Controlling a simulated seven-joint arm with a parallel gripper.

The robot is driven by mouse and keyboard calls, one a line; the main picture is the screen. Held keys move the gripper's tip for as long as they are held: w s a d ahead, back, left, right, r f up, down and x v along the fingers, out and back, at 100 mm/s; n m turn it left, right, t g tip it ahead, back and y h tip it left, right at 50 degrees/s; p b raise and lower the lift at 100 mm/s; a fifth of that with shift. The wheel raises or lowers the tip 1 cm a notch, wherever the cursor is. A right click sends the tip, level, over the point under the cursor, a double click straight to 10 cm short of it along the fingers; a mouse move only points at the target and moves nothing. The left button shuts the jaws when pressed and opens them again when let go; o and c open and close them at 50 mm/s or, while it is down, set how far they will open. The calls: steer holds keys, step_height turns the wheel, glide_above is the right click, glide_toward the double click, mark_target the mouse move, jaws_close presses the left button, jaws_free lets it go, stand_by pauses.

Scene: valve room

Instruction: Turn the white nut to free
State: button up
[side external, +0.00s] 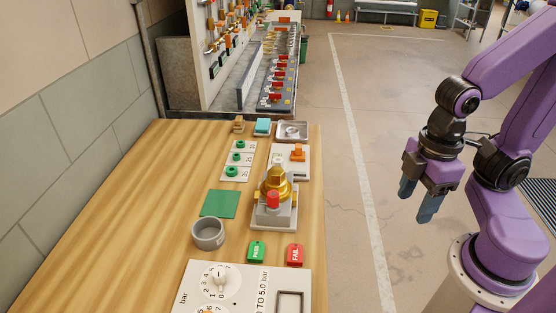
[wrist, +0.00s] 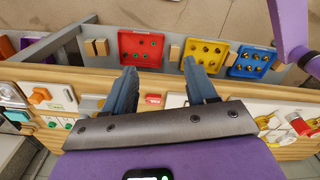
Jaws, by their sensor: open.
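A brass valve body (side external: 275,182) with a red cap (side external: 273,199) stands upright on a grey-white base on the wooden bench. Its red cap also shows at the right edge of the wrist view (wrist: 299,124). Behind it, a white plate (side external: 290,172) carries an orange piece (side external: 298,153) and a small pale round part (side external: 278,159), which may be the white nut; it is too small to tell. My gripper (side external: 416,203) is open and empty, pointing down, to the right of the bench and apart from everything on it. Both fingers show in the wrist view (wrist: 160,72).
The bench (side external: 130,220) also holds a grey cup (side external: 208,234), a green square (side external: 220,204), PASS (side external: 257,252) and FAIL (side external: 295,255) tags, a metal tray (side external: 304,139) and a dial panel (side external: 245,290). Red (wrist: 141,40) and blue (wrist: 253,61) trays show in the wrist view.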

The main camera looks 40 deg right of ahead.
steer(key=w+a+r+m, duration=0.4)
steer(key=w+a+m, duration=0.1)
steer(key=w, duration=0.5)
step_height(320, 180, up, 6)
steer(key=m, duration=1.1)
glide_above(279, 160)
step_height(279, 160, down, 17)
steer(key=shift+f, duration=0.1)
steer(key=c, duration=1.1)
